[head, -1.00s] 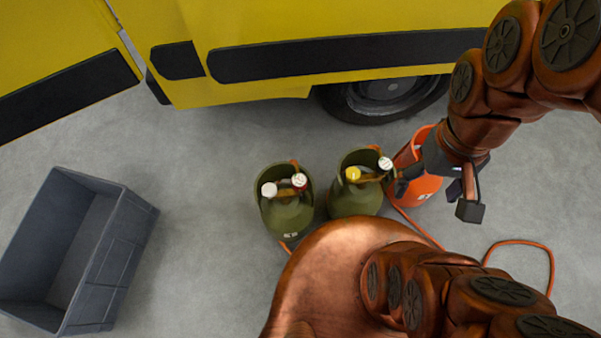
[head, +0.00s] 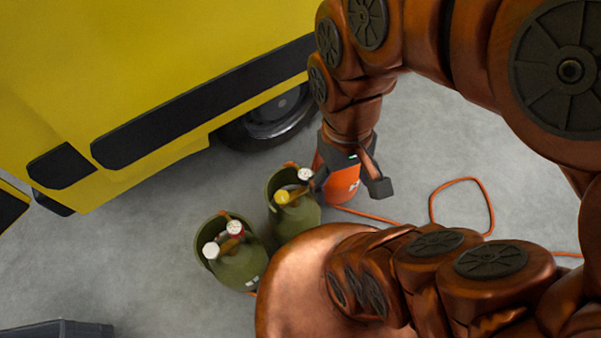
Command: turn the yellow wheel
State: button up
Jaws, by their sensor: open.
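The yellow wheel (head: 282,197) is a small round knob on top of the right-hand green cylinder (head: 297,220), in the head view. A white round knob (head: 305,174) is on the same cylinder, behind and to the right. The far finger is partly hidden, so I cannot tell whether anything touches.
An orange cylinder (head: 341,180) stands behind my gripper. An orange hose (head: 490,205) lies on the floor. A yellow vehicle (head: 120,80) blocks the back. A grey crate (head: 60,329) is at lower left.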

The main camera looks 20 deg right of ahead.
aim_at(282, 197)
jog(key=z, duration=2.2)
jog(key=k, duration=1.4)
jog(key=u, duration=1.55)
jog(key=i, duration=0.5)
jog(key=z, duration=0.05)
